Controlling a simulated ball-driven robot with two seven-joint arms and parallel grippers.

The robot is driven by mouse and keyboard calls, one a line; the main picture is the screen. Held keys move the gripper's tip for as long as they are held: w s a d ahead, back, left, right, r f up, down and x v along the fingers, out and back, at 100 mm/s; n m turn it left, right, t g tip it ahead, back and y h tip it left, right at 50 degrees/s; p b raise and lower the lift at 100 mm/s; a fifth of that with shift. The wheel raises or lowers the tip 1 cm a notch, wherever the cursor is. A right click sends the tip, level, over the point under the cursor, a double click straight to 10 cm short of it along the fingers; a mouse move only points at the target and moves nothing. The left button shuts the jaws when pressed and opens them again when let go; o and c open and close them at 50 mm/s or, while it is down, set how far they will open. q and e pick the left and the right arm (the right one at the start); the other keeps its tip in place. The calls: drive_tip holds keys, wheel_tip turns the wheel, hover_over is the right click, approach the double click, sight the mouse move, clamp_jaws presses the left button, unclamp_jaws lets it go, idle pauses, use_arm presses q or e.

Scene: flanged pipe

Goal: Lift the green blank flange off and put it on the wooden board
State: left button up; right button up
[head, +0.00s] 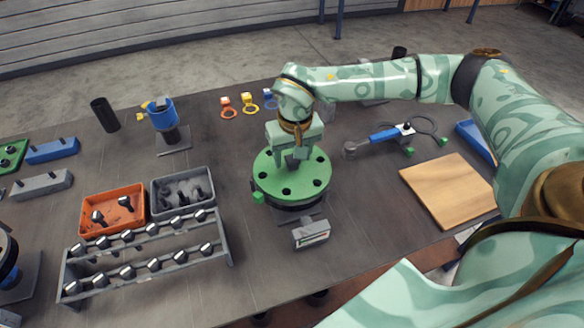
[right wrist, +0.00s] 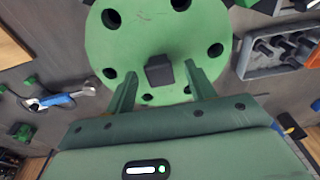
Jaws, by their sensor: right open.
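The green blank flange (head: 315,172) lies flat on a dark round pipe end near the middle of the table, in the head view. Its bolt holes show empty. In the right wrist view the flange (right wrist: 135,45) fills the top, with a dark block-shaped handle (right wrist: 160,70) on its face. My right gripper (head: 291,160) is above the flange, pointing down. In the wrist view its open fingers (right wrist: 161,72) stand either side of the handle, with visible gaps. The wooden board (head: 447,190) lies bare to the right. My left gripper is not in view.
A rack of bolts (head: 145,258), an orange tray (head: 112,213) and a grey tray (head: 183,191) stand left of the flange. A small gauge-like box (head: 310,234) stands in front of the flange.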

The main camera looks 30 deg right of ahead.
sight(291, 156)
drive_tip(key=shift+c, duration=0.3)
clamp_jaws()
drive_tip(key=shift+r, duration=0.1)
drive_tip(key=shift+w+r, duration=0.15)
drive_tip(key=shift+r, duration=0.35)
wheel_tip(291, 156, up, 2)
drive_tip(key=shift+r+p, duration=0.25)
drive_tip(key=shift+p, duration=0.1)
drive_tip(key=s+a+r, duration=0.8)
drive_tip(key=a+r, duration=0.1)
drive_tip(key=a, duration=0.2)
drive_tip(key=shift+s+a+r+p, duration=0.2)
drive_tip(key=shift+s+r+p, duration=0.1)
drive_tip(key=shift+p, duration=0.15)
